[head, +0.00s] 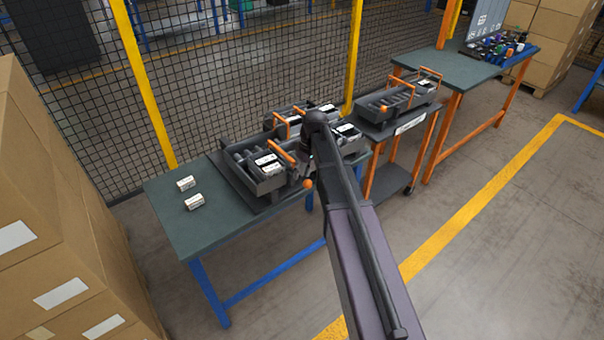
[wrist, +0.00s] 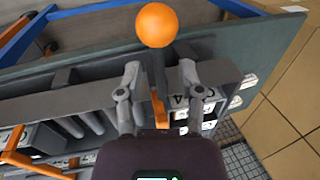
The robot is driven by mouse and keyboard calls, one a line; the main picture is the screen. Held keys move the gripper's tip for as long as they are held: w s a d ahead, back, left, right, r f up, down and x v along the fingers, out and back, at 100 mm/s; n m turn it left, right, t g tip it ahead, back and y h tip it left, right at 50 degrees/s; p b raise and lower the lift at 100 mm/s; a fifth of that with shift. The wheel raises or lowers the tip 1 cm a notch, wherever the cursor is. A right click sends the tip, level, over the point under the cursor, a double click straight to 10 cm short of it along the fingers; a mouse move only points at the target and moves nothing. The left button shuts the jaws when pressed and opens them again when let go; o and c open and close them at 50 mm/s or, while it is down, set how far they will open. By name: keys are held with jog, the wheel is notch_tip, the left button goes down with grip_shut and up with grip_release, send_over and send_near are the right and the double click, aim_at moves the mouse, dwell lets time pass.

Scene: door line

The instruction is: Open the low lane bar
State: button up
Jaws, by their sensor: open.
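A dark lane tray (head: 262,185) with white-labelled blocks sits on the green table. An orange bar (head: 284,153) lies across its right part, and an orange ball knob (head: 307,184) shows at its front right. I cannot tell for sure which bar is the low one. In the wrist view the ball knob (wrist: 157,25) is beyond my fingertips, and a short orange piece (wrist: 159,108) shows between the fingers. My gripper (wrist: 160,75) is open over the tray's grey wall (wrist: 60,102), with nothing clasped. In the head view my arm hides the gripper.
White blocks (head: 194,201) lie on the green table (head: 185,235). A cart tray (head: 395,100) with orange handles stands to the right, before another green table (head: 450,68). Mesh fencing (head: 210,85) runs behind. Cartons (head: 50,220) are stacked at left. The floor at right is clear.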

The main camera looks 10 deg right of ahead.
grip_shut()
